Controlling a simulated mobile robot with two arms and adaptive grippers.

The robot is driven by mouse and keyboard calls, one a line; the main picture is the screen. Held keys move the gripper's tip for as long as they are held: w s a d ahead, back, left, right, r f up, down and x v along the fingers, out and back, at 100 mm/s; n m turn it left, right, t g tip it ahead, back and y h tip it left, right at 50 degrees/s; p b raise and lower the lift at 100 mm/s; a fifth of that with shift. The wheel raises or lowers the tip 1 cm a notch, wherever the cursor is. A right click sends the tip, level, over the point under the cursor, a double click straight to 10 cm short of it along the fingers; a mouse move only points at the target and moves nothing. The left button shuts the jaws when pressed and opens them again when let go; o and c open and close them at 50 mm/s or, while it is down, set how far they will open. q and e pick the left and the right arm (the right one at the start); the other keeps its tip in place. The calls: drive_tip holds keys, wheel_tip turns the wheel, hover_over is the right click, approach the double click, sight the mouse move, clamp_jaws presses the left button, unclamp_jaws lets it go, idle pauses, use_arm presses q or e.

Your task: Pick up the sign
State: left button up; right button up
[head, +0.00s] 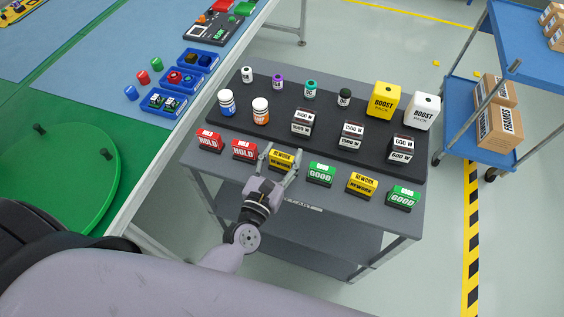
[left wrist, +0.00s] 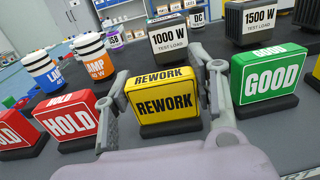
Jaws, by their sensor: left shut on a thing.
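A yellow REWORK sign (head: 283,157) stands upright on a dark base in the front row of the grey table. My left gripper (head: 279,165) reaches it from the front. In the left wrist view the sign (left wrist: 163,102) stands between the two fingers of the gripper (left wrist: 160,112), which are closed on its sides. The sign seems to rest on the table still. A red HOLD sign (left wrist: 70,120) is just left of the fingers and a green GOOD sign (left wrist: 265,78) just right. My right gripper is not in view.
Further signs stand in the same row, including another yellow REWORK sign (head: 361,183). Behind, a black board (head: 270,118) bears bottles, load blocks and two BOOST packs. A blue cart (head: 460,105) with boxes stands at the right.

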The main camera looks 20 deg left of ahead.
use_arm(q)
drive_tip(key=c, duration=0.4)
drive_tip(key=shift+c, duration=0.3)
drive_tip(key=shift+r, duration=0.15)
